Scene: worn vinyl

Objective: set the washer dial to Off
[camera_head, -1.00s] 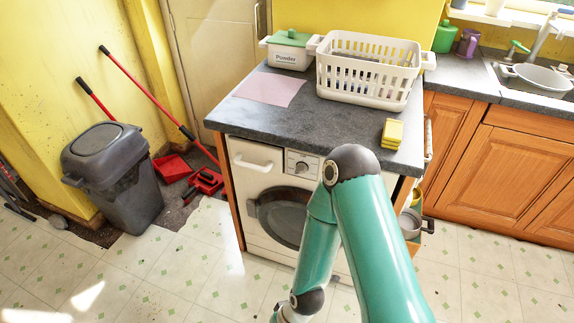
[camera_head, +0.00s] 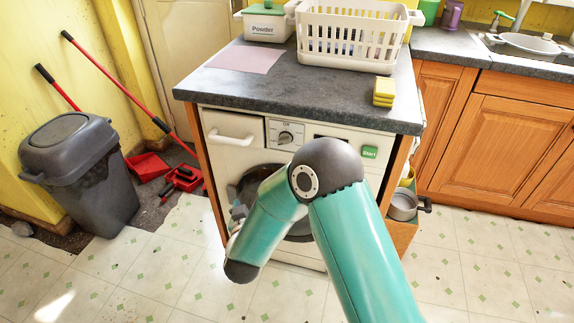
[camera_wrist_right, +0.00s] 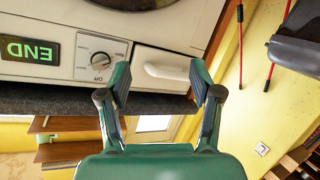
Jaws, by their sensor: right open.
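The white washer (camera_head: 228,158) stands under the dark worktop. Its round dial (camera_head: 285,136) is on a pale panel between the drawer handle and the display; I cannot tell clearly where it points. In the right wrist view the picture is upside down, and the dial (camera_wrist_right: 98,60) shows beside a lit END display (camera_wrist_right: 31,49). My right gripper (camera_wrist_right: 160,74) is open and empty, its fingers in front of the drawer handle area, with the dial off to the left of them. In the head view my forearm mostly hides this gripper. My left gripper is out of view.
The drawer handle (camera_head: 230,137) projects left of the dial, and a green Start button (camera_head: 370,152) is to its right. The worktop (camera_head: 290,90) overhangs the panel and holds a white basket (camera_head: 345,42) and yellow sponges (camera_head: 384,92). A grey bin (camera_head: 80,175) stands left.

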